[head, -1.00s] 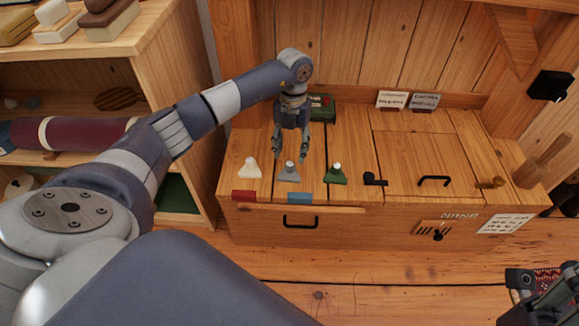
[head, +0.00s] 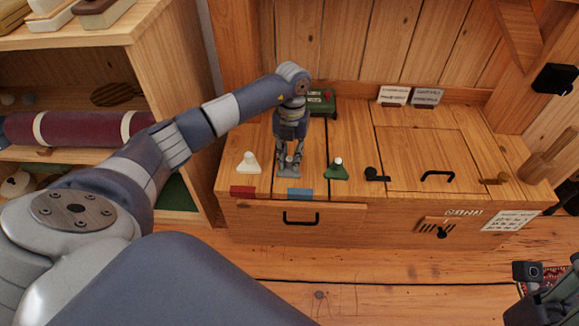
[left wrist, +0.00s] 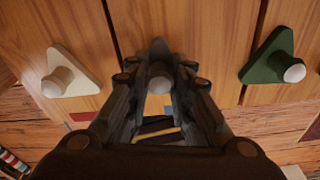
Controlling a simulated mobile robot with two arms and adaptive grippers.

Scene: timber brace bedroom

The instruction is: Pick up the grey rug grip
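The grey rug grip (head: 289,171) is a flat grey triangular piece with a round knob, lying on the wooden chest top between a white one and a green one. My left gripper (head: 290,163) points down over it, with a finger on each side of the knob. In the left wrist view the grey knob (left wrist: 160,76) sits between the fingers, which appear closed against it. The fingers hide most of its base. The piece still looks to be on the chest top. My right gripper (head: 545,288) shows partly at the lower right; its fingers cannot be made out.
A white triangular piece (head: 248,162) and a green one (head: 336,169) stand close on either side. A black lever (head: 376,174) and a black handle (head: 437,176) are further right. A green box (head: 321,102) is behind the gripper. Shelves (head: 100,70) stand at left.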

